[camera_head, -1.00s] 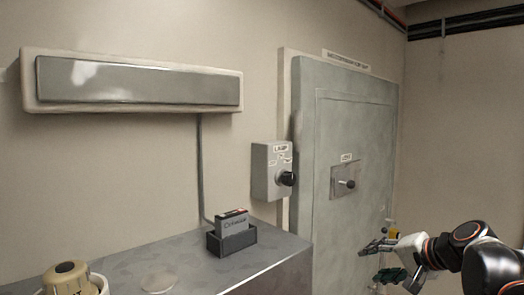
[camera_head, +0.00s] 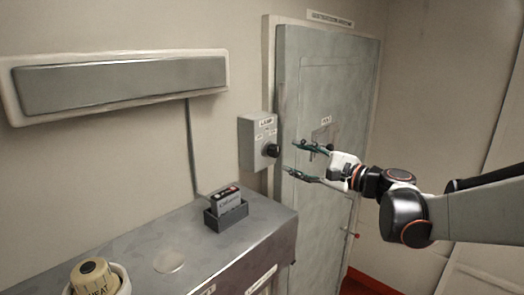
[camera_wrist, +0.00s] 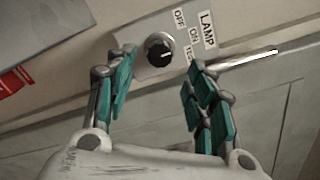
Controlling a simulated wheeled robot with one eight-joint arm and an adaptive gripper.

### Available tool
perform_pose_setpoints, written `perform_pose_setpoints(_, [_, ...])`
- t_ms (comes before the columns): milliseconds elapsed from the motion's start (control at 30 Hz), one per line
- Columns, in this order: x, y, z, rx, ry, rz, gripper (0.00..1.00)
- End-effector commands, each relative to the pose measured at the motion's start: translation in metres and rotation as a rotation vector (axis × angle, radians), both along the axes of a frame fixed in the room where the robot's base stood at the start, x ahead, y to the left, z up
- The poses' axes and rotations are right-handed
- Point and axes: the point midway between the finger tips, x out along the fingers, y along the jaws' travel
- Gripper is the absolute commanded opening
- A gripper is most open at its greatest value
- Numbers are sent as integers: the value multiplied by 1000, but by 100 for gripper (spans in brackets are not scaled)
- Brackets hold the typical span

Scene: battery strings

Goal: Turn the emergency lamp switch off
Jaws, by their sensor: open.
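The lamp switch is a grey box (camera_head: 252,142) on the wall with a round black knob (camera_head: 271,150). My gripper (camera_head: 292,160) is open, just right of the knob and apart from it, with one finger above the other. In the wrist view the knob (camera_wrist: 160,52) lies ahead, between and beyond the two teal-padded fingers (camera_wrist: 158,85). The labels beside it read LAMP, OFF, ON and a partly hidden third word. A pale mark on the knob points toward the labels; I cannot tell exactly which one. Nothing is between the fingers.
The grey wall lamp (camera_head: 120,82) is unlit. A grey door (camera_head: 310,90) with a handle stands behind my gripper.

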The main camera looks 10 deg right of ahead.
Motion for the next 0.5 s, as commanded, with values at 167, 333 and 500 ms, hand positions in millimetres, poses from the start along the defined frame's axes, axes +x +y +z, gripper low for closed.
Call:
perform_pose_setpoints(167, [30, 23, 0, -1, 0, 4, 50])
perform_pose_setpoints(333, [52, 38, 0, -1, 0, 3, 50])
perform_pose_setpoints(500, [65, 47, 0, -1, 0, 1, 50])
